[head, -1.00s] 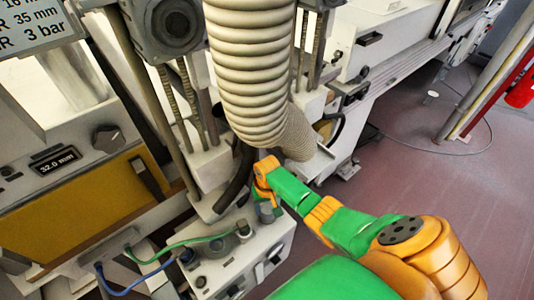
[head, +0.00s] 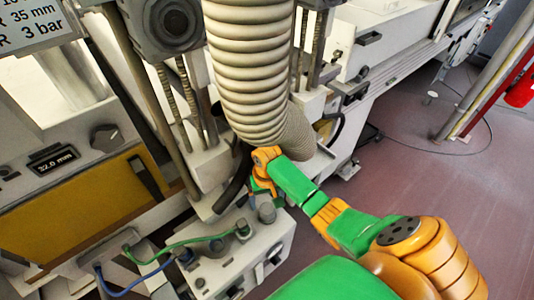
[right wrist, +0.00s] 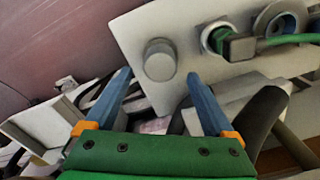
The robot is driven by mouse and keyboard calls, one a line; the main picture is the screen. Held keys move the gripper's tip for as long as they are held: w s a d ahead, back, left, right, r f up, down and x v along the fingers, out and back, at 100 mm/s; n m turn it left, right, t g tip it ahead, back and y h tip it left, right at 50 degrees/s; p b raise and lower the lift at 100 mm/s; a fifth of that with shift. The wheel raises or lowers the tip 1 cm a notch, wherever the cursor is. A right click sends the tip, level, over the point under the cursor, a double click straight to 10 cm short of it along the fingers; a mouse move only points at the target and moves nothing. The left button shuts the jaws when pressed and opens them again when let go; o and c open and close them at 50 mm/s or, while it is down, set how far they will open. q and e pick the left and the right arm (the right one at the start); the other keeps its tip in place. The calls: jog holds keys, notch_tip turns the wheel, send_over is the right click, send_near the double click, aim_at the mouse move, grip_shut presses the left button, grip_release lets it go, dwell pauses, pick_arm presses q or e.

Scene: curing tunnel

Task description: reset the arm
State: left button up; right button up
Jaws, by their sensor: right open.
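My right arm reaches in from the lower right of the head view, with its green and orange links bent down beside a ribbed hose. My right gripper (right wrist: 158,77) shows in the right wrist view as two blue fingers, spread apart with nothing held between them. A round grey knob (right wrist: 160,60) on a pale panel appears just beyond and between the fingertips; whether they touch it I cannot tell. The knob also shows in the head view (head: 267,212), just below the gripper, whose fingers are mostly hidden there. My left gripper is out of view.
The thick ribbed hose (head: 248,75) hangs close to my right wrist. A pale control box (head: 235,262) carries a green cable (head: 180,245) and a blue cable (head: 135,277). A dark hose (head: 234,184) passes left of the gripper. Floor at the right is fairly clear.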

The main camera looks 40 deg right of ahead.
jog(key=shift+r, duration=1.1)
